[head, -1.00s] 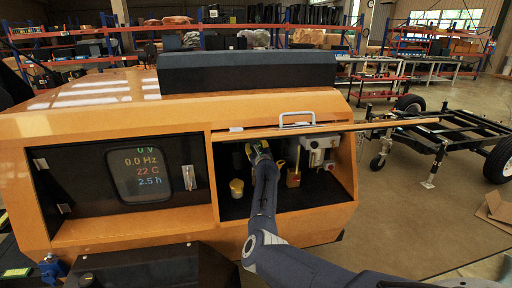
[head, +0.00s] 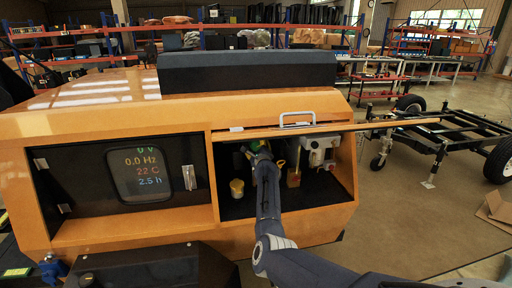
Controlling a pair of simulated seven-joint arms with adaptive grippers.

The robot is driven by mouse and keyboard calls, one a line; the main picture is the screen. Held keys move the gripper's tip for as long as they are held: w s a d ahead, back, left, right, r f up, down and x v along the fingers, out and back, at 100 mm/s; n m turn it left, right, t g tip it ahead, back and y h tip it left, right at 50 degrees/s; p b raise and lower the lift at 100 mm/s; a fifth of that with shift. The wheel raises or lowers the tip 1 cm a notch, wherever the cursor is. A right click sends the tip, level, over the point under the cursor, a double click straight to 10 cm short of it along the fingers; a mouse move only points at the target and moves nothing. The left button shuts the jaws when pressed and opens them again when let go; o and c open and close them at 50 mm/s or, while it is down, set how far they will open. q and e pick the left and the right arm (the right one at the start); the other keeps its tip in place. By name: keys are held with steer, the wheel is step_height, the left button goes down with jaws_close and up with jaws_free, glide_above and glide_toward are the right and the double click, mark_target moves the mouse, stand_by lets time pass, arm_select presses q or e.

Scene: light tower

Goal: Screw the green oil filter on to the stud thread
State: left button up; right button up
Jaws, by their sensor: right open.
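My right arm reaches into the open compartment (head: 335,200) of the orange tower. My right gripper (head: 260,150) is at the upper back of the compartment, small and seen from behind. Its jaws are open. A small green patch, which looks like the green oil filter (head: 254,145), shows at the gripper's fingers. Whether it touches them, and how it sits against the stud, I cannot tell. The stud thread is hidden behind the gripper. My left gripper is not in view.
A yellow cylinder (head: 237,188) stands on the compartment floor left of my arm. An orange-brown block (head: 293,178) and a white-grey unit (head: 318,148) are to the right. A raised orange panel with a handle (head: 297,120) edges the opening above. A display (head: 139,170) is at left.

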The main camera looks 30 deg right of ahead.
steer(key=n, duration=0.4)
steer(key=shift+d, duration=0.1)
steer(key=n, duration=0.3)
steer(key=shift+n, duration=0.3)
steer(key=n, duration=0.5)
steer(key=shift+r+n, duration=0.1)
steer(key=shift+n, duration=0.3)
steer(key=n, duration=1.2)
steer(key=shift+r, duration=0.1)
steer(key=shift+c, duration=0.5)
